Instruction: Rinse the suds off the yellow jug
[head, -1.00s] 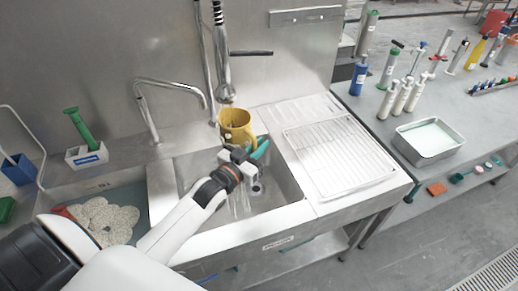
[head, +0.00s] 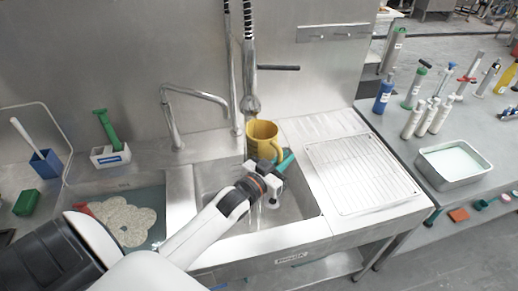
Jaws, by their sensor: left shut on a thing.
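The yellow jug (head: 263,139) is held over the right sink basin (head: 293,205), below the hanging spray head (head: 252,104). My left gripper (head: 274,168) is shut on the jug, at the side facing me, where a green part shows beside the fingers. The arm hides the exact grip and part of the basin. Thin pale streaks show below the gripper in the basin; I cannot tell whether they are water. Suds on the jug cannot be made out. My right gripper is not in view.
A left basin holds pale foam (head: 125,222). A curved tap (head: 197,95) stands behind the basins. A wire rack (head: 360,172) lies on the drainboard at right. A side table bears white bottles (head: 426,118) and a metal tray (head: 453,163).

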